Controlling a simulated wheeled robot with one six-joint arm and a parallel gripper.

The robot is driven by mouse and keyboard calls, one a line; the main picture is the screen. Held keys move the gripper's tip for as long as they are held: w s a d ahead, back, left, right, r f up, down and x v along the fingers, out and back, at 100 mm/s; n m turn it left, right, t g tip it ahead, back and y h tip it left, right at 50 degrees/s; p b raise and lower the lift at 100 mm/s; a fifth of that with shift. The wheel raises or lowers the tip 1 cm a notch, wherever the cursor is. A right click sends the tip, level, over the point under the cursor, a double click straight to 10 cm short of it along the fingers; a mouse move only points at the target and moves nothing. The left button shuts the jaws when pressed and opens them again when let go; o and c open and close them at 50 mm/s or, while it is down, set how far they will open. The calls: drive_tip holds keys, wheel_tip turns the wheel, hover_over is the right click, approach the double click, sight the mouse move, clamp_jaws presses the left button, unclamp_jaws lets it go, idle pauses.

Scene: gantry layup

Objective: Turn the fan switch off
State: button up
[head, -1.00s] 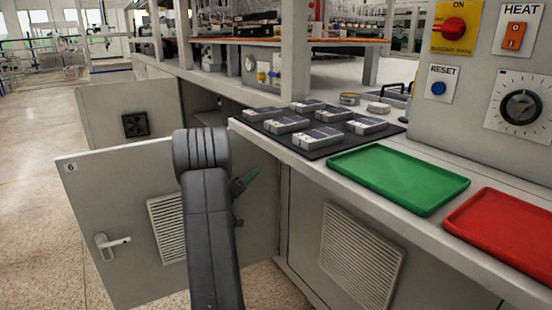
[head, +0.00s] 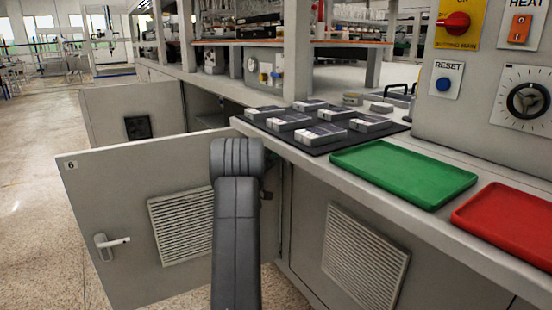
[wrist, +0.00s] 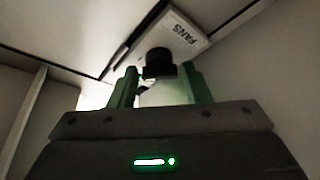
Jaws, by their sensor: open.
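The fan switch (wrist: 159,62) shows in the wrist view as a dark knob below a white plate (wrist: 182,38) lettered FANS. My gripper (wrist: 155,85) is open in the wrist view, with one green finger on each side of the knob. I cannot tell whether either finger touches it. The knob's lower part and its setting are hard to make out. In the head view my arm reaches down by the open cabinet door, and the gripper and switch are hidden there.
The open cabinet door (head: 110,200), marked 6, stands left of my arm. The bench above holds a dark mat (head: 388,126) with several grey boxes, a green tray (head: 403,172) and a red tray (head: 508,218). A control panel (head: 470,110) stands at right. Floor (head: 35,190) is clear at left.

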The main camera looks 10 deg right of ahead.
drive_tip(key=shift+d, duration=0.1)
drive_tip(key=c, duration=0.7)
drive_tip(key=shift+n, duration=0.3)
drive_tip(key=n+g+y+p, duration=0.1)
drive_tip(key=n+p, duration=0.2)
drive_tip(key=n, duration=0.2)
drive_tip(key=n+g+y+p, duration=0.1)
drive_tip(key=n+y+p, duration=0.1)
drive_tip(key=n, duration=0.4)
drive_tip(key=r+n+g+y+p, duration=0.1)
drive_tip(key=n+y+p, duration=0.1)
drive_tip(key=n+p, duration=0.2)
drive_tip(key=shift+n+g+p, duration=0.3)
drive_tip(key=shift+n+g, duration=0.1)
drive_tip(key=shift+n, duration=0.3)
